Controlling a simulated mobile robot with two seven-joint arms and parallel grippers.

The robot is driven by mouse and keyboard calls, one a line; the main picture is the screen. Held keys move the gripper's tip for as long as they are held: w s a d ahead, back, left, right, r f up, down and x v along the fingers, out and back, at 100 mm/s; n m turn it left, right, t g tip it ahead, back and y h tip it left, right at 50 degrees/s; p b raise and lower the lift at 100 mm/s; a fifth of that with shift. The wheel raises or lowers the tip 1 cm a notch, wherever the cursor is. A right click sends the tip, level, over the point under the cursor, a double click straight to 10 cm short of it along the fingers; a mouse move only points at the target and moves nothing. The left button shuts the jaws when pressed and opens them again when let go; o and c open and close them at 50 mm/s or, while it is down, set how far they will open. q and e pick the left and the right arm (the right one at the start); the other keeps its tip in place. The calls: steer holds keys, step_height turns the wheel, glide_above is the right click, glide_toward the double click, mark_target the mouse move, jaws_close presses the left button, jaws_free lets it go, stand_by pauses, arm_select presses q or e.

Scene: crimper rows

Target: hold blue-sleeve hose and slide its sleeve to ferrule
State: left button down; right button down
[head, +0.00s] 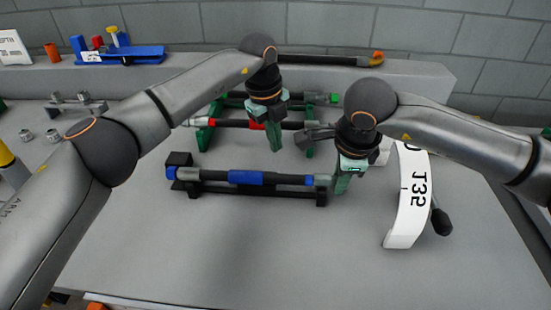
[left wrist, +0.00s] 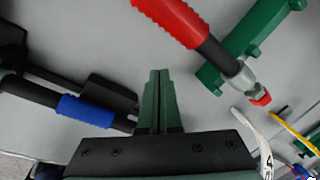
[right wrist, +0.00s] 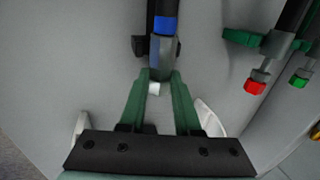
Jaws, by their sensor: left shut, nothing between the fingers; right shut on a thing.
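The blue-sleeve hose (head: 212,176) lies in a black cradle (head: 250,192). Its wide blue sleeve (head: 246,177) sits near the middle, and a second blue band (head: 295,180) lies nearer the right end. A blue part also shows in the left wrist view (left wrist: 85,109). My right gripper (head: 344,184) is shut on the hose's right end; the right wrist view shows its fingers around the pale tip (right wrist: 153,88), just beyond the grey metal ferrule (right wrist: 161,58). My left gripper (head: 276,142) is shut and empty, behind the blue hose and beside the red-sleeve hose.
The red-sleeve hose (head: 225,123) and a green-tipped hose (head: 333,98) rest on green stands (head: 204,136) behind. A curved white label (head: 410,195) stands at right. A blue fixture (head: 140,53) is on the back ledge. The front of the table is clear.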

arm_select(q)
steer(key=s+d+r+n+g+y, duration=0.1)
steer(key=s+d+r+n+y, duration=0.4)
steer(key=s+r+n, duration=0.5)
steer(key=shift+y, duration=0.5)
steer(key=x, duration=0.6)
steer(key=a+x, duration=0.1)
steer(key=x, duration=0.2)
steer(key=shift+w+r, duration=0.25)
steer(key=shift+w, duration=0.15)
steer(key=a, duration=0.6)
steer(key=shift+d, duration=0.1)
steer(key=v, duration=1)
